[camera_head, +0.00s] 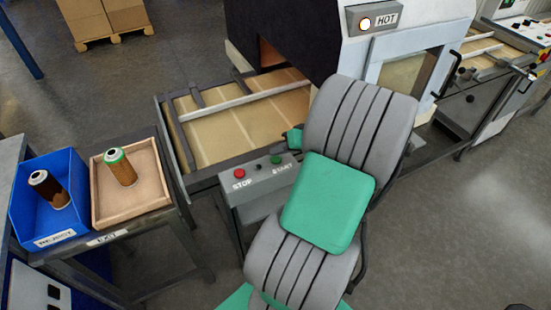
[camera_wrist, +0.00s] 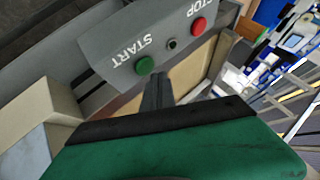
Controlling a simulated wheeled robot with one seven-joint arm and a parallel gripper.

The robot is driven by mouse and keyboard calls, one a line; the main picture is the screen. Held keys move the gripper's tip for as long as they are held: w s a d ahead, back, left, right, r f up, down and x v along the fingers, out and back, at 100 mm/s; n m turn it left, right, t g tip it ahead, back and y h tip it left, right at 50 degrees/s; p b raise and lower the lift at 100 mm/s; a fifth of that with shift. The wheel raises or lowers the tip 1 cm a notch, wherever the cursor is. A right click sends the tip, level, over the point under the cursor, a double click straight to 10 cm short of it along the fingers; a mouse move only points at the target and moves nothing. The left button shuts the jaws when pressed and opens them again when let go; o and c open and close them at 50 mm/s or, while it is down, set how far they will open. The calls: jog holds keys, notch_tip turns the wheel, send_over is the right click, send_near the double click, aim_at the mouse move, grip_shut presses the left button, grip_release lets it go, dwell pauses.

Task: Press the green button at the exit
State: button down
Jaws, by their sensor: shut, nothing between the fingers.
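The green button (camera_head: 276,159) sits on a grey control box (camera_head: 255,203) at the conveyor's exit end, beside the word START. It also shows in the wrist view (camera_wrist: 145,65), just past my fingertips. My gripper (camera_wrist: 157,78) is shut and empty, its dark fingers close together and pointing at the box near the green button. I cannot tell whether the tips touch the box. In the head view, my arm hides most of the gripper; only a green part of it shows, just above and right of the button.
A red STOP button (camera_head: 239,173) and a small dark knob (camera_head: 258,167) share the box. A blue reject bin (camera_head: 45,232) and a wooden exit tray (camera_head: 110,219) each hold a cartridge at left.

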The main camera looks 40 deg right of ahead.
aim_at(279, 160)
jog(key=shift+f, duration=0.1)
jog(key=shift+f+b, duration=0.3)
jog(key=shift+f, duration=0.05)
jog(key=shift+f+b, duration=0.3)
jog(key=shift+f, duration=0.15)
dwell(0.5)
jog(key=shift+r+p, duration=0.75)
jog(key=shift+r, duration=0.15)
notch_tip(279, 160, up, 5)
jog(key=p, duration=0.4)
jog(key=shift+r, duration=0.1)
dwell(0.6)
